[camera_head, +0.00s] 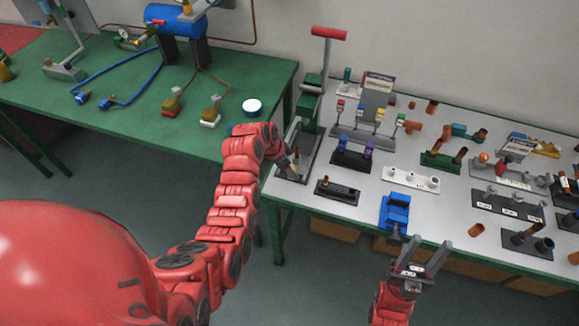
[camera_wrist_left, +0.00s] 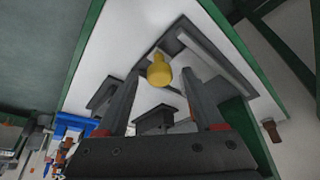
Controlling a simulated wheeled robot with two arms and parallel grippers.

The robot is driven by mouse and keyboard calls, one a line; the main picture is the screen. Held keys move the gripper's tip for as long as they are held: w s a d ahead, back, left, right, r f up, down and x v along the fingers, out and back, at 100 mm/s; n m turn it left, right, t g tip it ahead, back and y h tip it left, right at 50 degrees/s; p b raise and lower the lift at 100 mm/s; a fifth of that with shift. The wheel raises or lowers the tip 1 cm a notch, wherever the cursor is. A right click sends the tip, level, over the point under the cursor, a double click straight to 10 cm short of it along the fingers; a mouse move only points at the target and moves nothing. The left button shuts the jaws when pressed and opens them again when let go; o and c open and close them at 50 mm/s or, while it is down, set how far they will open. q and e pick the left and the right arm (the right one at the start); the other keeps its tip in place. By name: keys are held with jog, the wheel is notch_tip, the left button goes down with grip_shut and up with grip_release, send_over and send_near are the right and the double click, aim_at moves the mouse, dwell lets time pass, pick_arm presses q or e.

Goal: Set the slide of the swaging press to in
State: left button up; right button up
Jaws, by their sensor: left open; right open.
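The swaging press (camera_head: 312,90) stands at the left end of the grey-topped table, green with a tall lever and a red handle, on a dark base plate (camera_head: 303,148). My left gripper (camera_head: 291,167) is low over the front part of that base and partly hides it. In the left wrist view a yellow knob (camera_wrist_left: 159,72) shows between the tips of my open left gripper (camera_wrist_left: 161,78), with the dark base behind it. I cannot tell whether the fingers touch the knob. My right gripper (camera_head: 427,258) is open and empty before the table's front edge.
A small dark block with a copper tube (camera_head: 337,190) and a blue vise (camera_head: 396,212) are near the front edge. Several fittings and racks fill the table to the right. A green bench (camera_head: 200,95) with a blue tank (camera_head: 176,20) stands at left.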

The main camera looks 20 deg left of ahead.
pick_arm(q)
grip_shut()
dwell(0.3)
dwell(1.1)
